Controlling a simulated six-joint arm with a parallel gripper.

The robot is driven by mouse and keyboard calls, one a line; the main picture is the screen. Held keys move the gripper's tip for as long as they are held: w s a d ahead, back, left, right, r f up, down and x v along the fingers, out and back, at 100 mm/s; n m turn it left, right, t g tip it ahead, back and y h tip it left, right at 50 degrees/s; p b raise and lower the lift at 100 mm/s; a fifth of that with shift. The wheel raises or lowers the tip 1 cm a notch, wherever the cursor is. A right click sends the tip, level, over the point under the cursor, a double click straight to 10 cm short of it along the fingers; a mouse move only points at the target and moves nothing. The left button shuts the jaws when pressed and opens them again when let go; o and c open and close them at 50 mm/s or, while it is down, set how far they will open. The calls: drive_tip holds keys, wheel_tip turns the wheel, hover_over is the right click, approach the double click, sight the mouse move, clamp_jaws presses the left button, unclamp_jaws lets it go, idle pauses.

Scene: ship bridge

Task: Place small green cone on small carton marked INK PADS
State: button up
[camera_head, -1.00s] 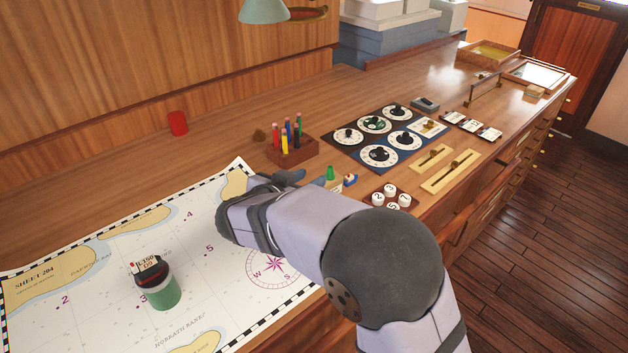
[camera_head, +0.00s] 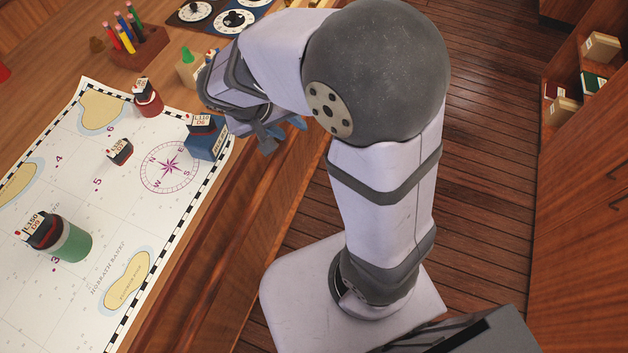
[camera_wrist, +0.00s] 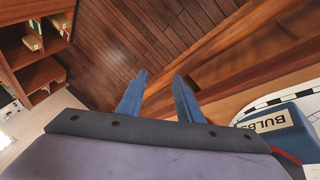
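The small green cone (camera_head: 187,56) stands upright on top of a small beige carton (camera_head: 190,74), on the desk behind my wrist. The carton is partly hidden by my arm and I cannot read its marking. My gripper (camera_head: 288,132) is past the desk's front edge, above the floor, apart from the cone. In the wrist view my gripper (camera_wrist: 160,78) has its two blue fingers spread with nothing between them. Other small cartons (camera_head: 600,47) lie in the shelf at the right, their markings too small to read.
A blue box marked BULBS (camera_wrist: 280,132) stands on the chart's edge close to my gripper. The chart (camera_head: 75,165) also bears a red canister (camera_head: 148,104) and a green one (camera_head: 72,243). A pencil block (camera_head: 140,50) stands left of the cone. Floor (camera_head: 480,180) is open.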

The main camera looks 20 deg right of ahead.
drive_tip(key=s+f+n+g+y, duration=0.1)
drive_tip(key=s+f+y, duration=0.3)
drive_tip(key=s, duration=0.9)
drive_tip(key=shift+d+f+n+g+y, duration=0.2)
drive_tip(key=shift+d+n+g+y, duration=0.15)
drive_tip(key=shift+g+y, duration=0.4)
